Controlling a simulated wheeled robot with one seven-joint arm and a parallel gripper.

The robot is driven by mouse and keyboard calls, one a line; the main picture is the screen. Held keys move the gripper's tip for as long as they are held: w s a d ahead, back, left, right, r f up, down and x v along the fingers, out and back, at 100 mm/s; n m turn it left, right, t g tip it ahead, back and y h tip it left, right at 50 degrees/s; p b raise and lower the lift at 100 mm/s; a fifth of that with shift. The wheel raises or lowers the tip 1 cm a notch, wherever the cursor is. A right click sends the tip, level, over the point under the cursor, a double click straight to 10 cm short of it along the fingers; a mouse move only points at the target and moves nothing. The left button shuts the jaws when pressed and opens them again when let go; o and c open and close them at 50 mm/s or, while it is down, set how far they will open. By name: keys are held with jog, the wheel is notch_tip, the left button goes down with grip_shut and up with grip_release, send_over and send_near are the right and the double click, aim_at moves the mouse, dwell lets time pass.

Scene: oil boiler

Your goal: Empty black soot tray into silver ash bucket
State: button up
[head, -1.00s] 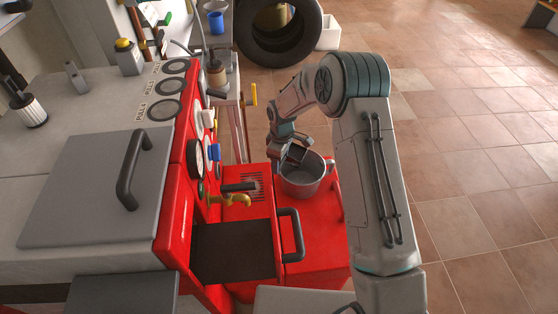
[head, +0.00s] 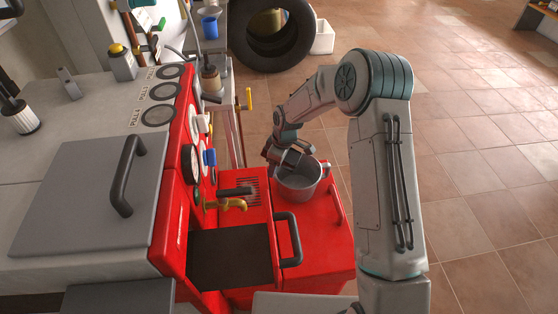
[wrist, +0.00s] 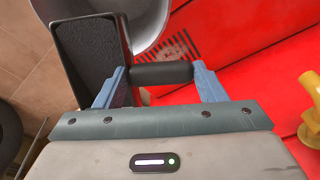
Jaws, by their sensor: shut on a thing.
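My gripper (wrist: 160,80) is shut on the dark round handle (wrist: 162,73) of the black soot tray (wrist: 122,38). The tray is a narrow box, seen from above at the left of the wrist view, with dark grainy soot (wrist: 88,52) inside. The silver ash bucket (head: 299,191) stands on a red surface, and part of its rim shows beside the tray in the wrist view (wrist: 148,14). In the head view my gripper (head: 287,153) is at the bucket's far left rim. The tray there is mostly hidden by the gripper.
The red boiler has a brass tap (head: 226,205), a slotted vent and a black handle (head: 290,240) near the bucket. A tyre (head: 240,45) and white box (head: 323,38) stand on the floor behind. Open tiled floor lies to the right.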

aim_at(286, 162)
jog(key=shift+d+r+t+y+b, duration=0.3)
jog(key=shift+r+t+y, duration=0.1)
jog(key=shift+y, duration=0.5)
dwell(1.1)
jog(key=shift+s+d+r+t+y+b, duration=0.15)
jog(key=shift+d+y+b, duration=0.15)
jog(key=shift+y, duration=0.15)
jog(key=shift+s+d+r+t+y+b, duration=0.15)
jog(key=shift+y+b, duration=0.1)
jog(key=shift+y, duration=0.2)
dwell(1.1)
jog(key=shift+w, duration=0.1)
jog(key=shift+d+f+y+b, duration=0.1)
jog(key=shift+d+y+b, duration=0.2)
jog(key=shift+y+b, duration=0.4)
dwell(0.5)
jog(key=shift+d+t+y, duration=0.1)
jog(key=shift+t+y, duration=0.2)
jog(key=shift+s+d, duration=0.15)
jog(key=shift+s, duration=0.05)
jog(key=shift+y+b, duration=0.3)
jog(key=shift+y, duration=0.1)
jog(key=shift+d+b, duration=0.15)
jog(key=shift+b, duration=0.15)
jog(key=shift+d+t+y, duration=0.1)
jog(key=shift+t+y, duration=0.2)
